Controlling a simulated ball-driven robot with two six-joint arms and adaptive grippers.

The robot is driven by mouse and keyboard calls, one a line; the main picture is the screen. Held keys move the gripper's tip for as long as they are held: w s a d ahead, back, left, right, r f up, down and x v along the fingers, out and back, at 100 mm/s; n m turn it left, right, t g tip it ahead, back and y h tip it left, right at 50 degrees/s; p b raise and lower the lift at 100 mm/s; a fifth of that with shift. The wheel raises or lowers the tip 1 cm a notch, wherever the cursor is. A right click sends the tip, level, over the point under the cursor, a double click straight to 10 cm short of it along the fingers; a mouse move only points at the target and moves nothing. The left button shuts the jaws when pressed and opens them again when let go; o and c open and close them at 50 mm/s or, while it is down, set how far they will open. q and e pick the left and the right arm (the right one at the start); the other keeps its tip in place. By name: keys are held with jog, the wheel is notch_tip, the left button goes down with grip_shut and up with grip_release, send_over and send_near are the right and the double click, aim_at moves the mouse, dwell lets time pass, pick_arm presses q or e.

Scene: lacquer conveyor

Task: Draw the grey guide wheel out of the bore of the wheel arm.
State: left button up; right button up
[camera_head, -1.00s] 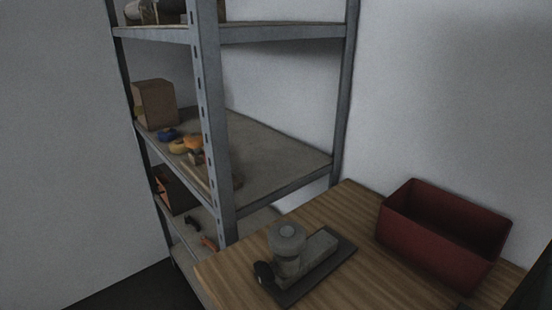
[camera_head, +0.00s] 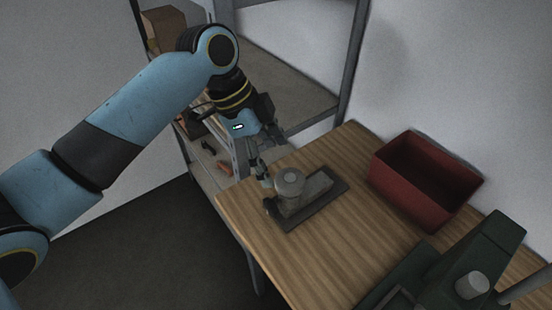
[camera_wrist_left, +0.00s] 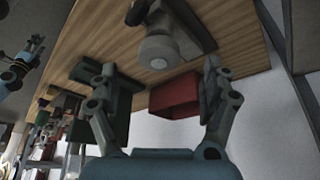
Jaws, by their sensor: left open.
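The grey guide wheel (camera_head: 290,181) sits on top of the round end of the wheel arm (camera_head: 317,185), at the left side of the table in the head view. The wheel arm lies on a dark base plate (camera_head: 328,205). The bore is hidden beneath the wheel. My left gripper (camera_head: 273,156) is open and empty, just behind and to the left of the wheel, pointing down. In the left wrist view the wheel (camera_wrist_left: 159,52) shows beyond and between the spread fingers (camera_wrist_left: 160,80), apart from both.
A black knob (camera_head: 269,205) sits beside the wheel. An open red bin (camera_head: 412,190) stands at the table's right. A dark green machine (camera_head: 490,245) is at the lower right. A metal shelf upright (camera_head: 355,70) rises behind the wooden table (camera_head: 290,255), whose front is clear.

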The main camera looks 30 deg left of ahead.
aim_at(289, 189)
pick_arm(q)
jog(key=p+x, duration=0.1)
jog(key=x, duration=0.9)
jog(key=shift+f, duration=0.2)
jog(key=shift+r, duration=0.1)
jog(key=c, duration=1.4)
